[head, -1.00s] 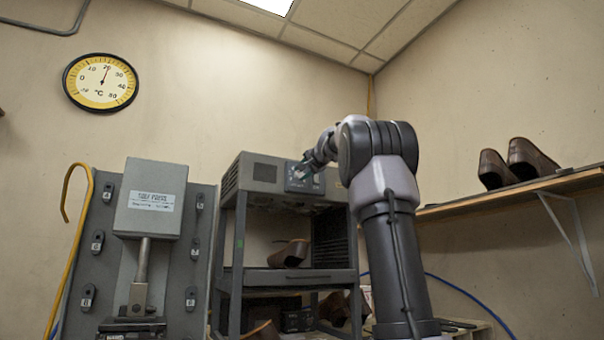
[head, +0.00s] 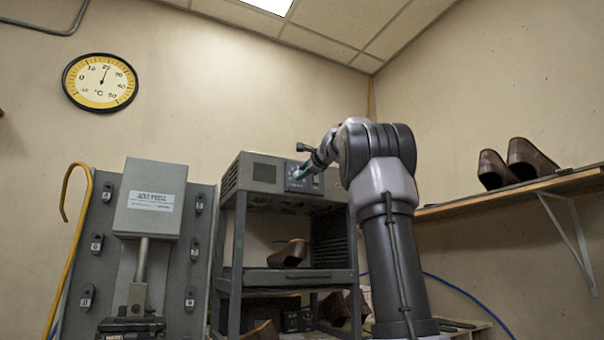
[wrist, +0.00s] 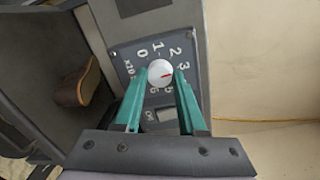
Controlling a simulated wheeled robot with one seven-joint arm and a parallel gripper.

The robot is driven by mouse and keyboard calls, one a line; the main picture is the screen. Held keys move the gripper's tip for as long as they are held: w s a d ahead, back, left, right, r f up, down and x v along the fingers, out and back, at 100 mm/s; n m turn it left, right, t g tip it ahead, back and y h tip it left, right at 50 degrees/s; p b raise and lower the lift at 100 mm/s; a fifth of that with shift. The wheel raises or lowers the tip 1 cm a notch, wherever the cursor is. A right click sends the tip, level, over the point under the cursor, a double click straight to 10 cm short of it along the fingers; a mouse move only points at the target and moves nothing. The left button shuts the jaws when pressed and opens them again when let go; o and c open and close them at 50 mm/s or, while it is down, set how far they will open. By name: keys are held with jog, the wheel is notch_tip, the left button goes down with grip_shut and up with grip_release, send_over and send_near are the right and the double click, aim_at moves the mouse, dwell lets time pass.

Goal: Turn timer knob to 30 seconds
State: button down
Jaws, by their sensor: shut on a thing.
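In the head view, my gripper (head: 299,173) is at the control panel (head: 317,183) on the front of the grey machine (head: 262,172). There the knob is hidden behind the fingers.
A switch (wrist: 165,115) sits below the knob between the fingers. A brown shoe (head: 289,253) lies on the machine's shelf.

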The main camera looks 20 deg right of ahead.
jog(key=shift+f+m, duration=0.1)
jog(key=shift+m, duration=0.5)
jog(key=shift+c, duration=2.4)
grip_release()
jog(key=s, duration=1)
jog(key=shift+s+d+r, duration=0.35)
jog(key=shift+s+d, duration=0.05)
